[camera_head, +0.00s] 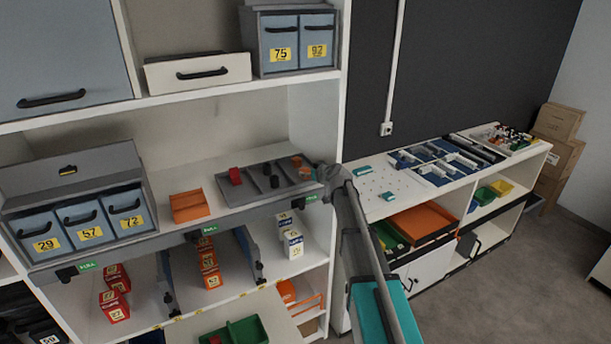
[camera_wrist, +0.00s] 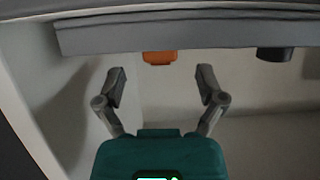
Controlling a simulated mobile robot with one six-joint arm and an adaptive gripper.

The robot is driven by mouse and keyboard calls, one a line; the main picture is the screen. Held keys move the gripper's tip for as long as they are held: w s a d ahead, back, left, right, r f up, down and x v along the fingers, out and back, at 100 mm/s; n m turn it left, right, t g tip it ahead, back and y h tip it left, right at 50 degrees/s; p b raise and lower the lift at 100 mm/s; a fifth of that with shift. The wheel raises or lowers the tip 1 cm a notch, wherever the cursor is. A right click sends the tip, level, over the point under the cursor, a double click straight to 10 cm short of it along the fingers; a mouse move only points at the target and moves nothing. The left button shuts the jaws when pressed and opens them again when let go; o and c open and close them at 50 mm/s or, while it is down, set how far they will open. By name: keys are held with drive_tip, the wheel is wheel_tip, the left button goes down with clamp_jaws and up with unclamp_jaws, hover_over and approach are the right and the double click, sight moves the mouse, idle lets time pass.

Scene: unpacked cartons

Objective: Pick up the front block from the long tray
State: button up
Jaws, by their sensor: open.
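The long dark grey tray (camera_head: 250,196) lies on the middle shelf, split into compartments. My gripper (camera_wrist: 160,78) is open and empty in the wrist view. A grey wall (camera_wrist: 200,35) spans the view beyond the fingertips. An orange piece (camera_wrist: 158,57) shows at its edge, between the fingers but farther off. A dark round piece (camera_wrist: 273,54) is to the right. In the head view my arm covers the gripper's fingers.
An orange bin (camera_head: 189,206) sits left of the tray, and blue numbered drawers (camera_head: 90,225) stand farther left. The upper shelf (camera_head: 210,95) overhangs the tray. A white upright (camera_head: 341,70) edges the shelving on the right. Small boxes (camera_head: 292,244) stand on the shelf below.

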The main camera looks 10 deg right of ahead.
sight(305, 169)
drive_tip(key=shift+b+x, duration=0.6)
drive_tip(key=shift+x, duration=1.4)
drive_tip(key=shift+r, duration=0.1)
drive_tip(key=c, duration=1)
drive_tip(key=shift+r, duration=0.2)
drive_tip(key=shift+c, duration=0.2)
wheel_tip(305, 169, up, 2)
drive_tip(key=p, duration=0.2)
drive_tip(key=shift+p, duration=0.3)
drive_tip(key=s+d+r+p, duration=0.7)
drive_tip(key=s+r+p, duration=0.3)
drive_tip(key=s, duration=0.2)
drive_tip(key=shift+d+r, duration=0.25)
drive_tip(key=shift+r, duration=0.05)
